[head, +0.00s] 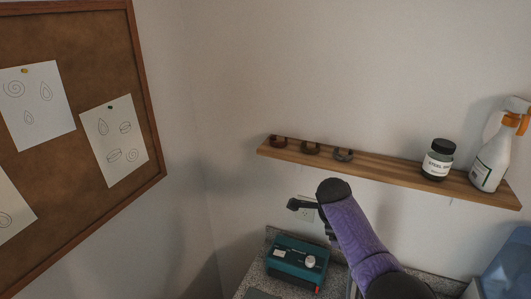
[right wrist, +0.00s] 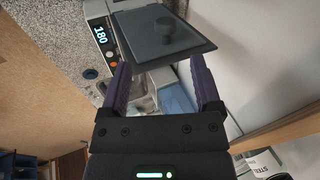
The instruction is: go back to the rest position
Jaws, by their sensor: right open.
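My right gripper (right wrist: 160,64) shows in the right wrist view with its two purple fingers spread apart. Nothing is held between them. In the head view my right arm, purple with black joints, rises from the bottom right in front of the wall below the shelf. Its fingers cannot be made out clearly there. My left gripper is in neither view.
A wooden shelf (head: 390,174) carries several small items, a dark jar (head: 438,160) and a spray bottle (head: 492,162). A teal device (head: 297,262) stands below. A corkboard (head: 85,55) hangs left. In the wrist view, a grey lid (right wrist: 185,38) and a display (right wrist: 99,33) reading 180 lie beyond the fingers.

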